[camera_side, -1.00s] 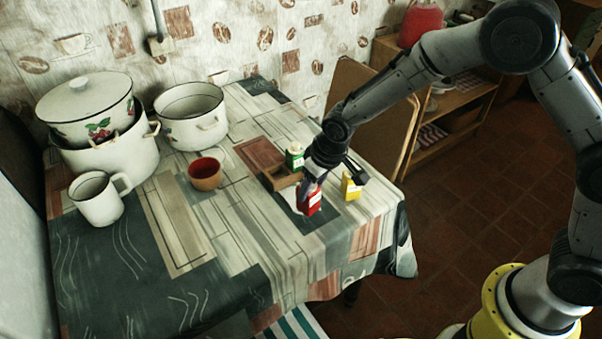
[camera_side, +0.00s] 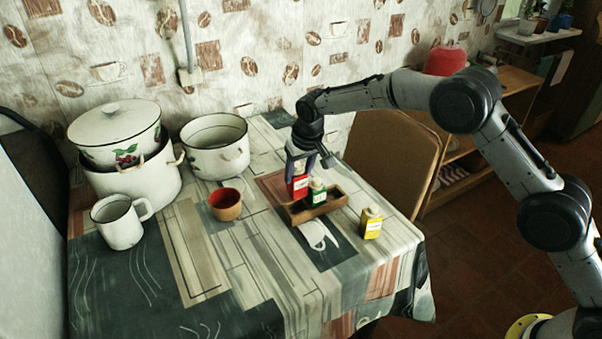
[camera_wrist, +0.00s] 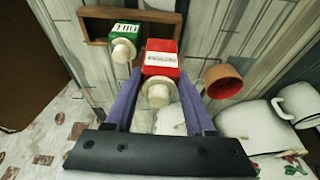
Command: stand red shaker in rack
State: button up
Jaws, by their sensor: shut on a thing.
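My gripper (camera_side: 300,167) is shut on the red shaker (camera_side: 299,187), which hangs upright between the fingers. It sits at the back left of the small wooden rack (camera_side: 335,203); I cannot tell whether its base is inside or above the rack's edge. The green shaker (camera_side: 318,194) stands in the rack, to the right of the red one. In the wrist view, the red shaker (camera_wrist: 160,62) is between the fingers, overlapping the rack's near edge, with the green shaker (camera_wrist: 125,42) to its left. A yellow shaker (camera_side: 371,224) stands on the table right of the rack.
A red-brown cup (camera_side: 226,206) stands left of the rack. Further left are a white mug (camera_side: 120,222), an open pot (camera_side: 215,150) and stacked lidded pots (camera_side: 125,165). A chair back (camera_side: 395,160) stands behind the right table edge. The table front is clear.

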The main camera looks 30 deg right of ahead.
aim_at(300, 194)
jog(key=shift+f, duration=2.15)
jog(key=shift+f, duration=1.6)
jog(key=o, duration=1.3)
jog(key=shift+c, duration=0.2)
jog(key=shift+d, duration=0.1)
jog(key=shift+s+f, duration=0.1)
